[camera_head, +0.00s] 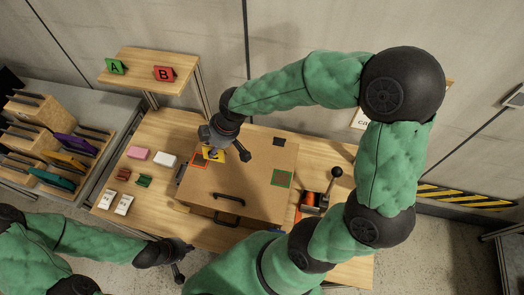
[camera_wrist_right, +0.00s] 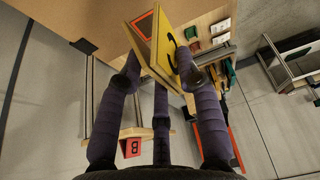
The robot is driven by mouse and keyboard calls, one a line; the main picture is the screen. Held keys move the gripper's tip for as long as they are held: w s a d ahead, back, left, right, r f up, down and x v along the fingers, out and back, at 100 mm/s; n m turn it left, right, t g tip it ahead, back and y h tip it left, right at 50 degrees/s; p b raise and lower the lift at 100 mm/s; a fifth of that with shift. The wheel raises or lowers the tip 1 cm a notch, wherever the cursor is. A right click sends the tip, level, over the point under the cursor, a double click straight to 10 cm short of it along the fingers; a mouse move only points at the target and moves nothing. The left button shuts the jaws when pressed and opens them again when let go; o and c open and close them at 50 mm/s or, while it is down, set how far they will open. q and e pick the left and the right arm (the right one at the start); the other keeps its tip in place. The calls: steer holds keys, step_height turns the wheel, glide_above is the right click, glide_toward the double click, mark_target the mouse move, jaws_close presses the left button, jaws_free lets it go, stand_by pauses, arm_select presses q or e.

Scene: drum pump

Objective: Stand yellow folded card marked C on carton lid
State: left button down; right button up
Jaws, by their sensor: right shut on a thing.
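The yellow folded card (camera_head: 216,154) is in my right gripper (camera_head: 228,154), above the left part of the brown carton lid (camera_head: 238,178). In the right wrist view, the card (camera_wrist_right: 167,35) stands between the fingers of the right gripper (camera_wrist_right: 157,82), with part of a black letter showing. A red-outlined square (camera_head: 200,160) on the lid is beside the card and partly hidden; it also shows in the wrist view (camera_wrist_right: 141,24). I cannot tell whether the card touches the lid. My left gripper (camera_head: 181,262) is low, in front of the table, apart from the carton.
A green-outlined square (camera_head: 282,179) and a black patch (camera_head: 279,142) are on the lid. The green card A (camera_head: 115,66) and red card B (camera_head: 164,74) stand on a raised shelf (camera_head: 140,62). Small blocks lie left of the carton. A lever device (camera_head: 312,199) stands right of it.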

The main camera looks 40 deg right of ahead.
steer(key=w+d+f, duration=0.1)
steer(key=d+f, duration=0.1)
steer(key=d, duration=0.2)
steer(key=w+d+f, duration=0.1)
steer(key=d+f, duration=0.2)
steer(key=d, duration=0.1)
steer(key=w+d+f+b, duration=0.1)
steer(key=d+f, duration=0.2)
steer(key=shift+w+d+f, duration=0.15)
steer(key=shift+d+f, duration=0.05)
steer(key=shift+d, duration=0.2)
steer(key=shift+w+d+f, duration=0.15)
steer(key=shift+d+f, duration=0.5)
steer(key=shift+f, duration=0.05)
steer(key=shift+d+f, duration=0.1)
steer(key=shift+f, duration=1.55)
steer(key=shift+f+b, duration=0.15)
steer(key=shift+b, duration=0.15)
steer(key=o, duration=0.9)
steer(key=shift+o, duration=0.2)
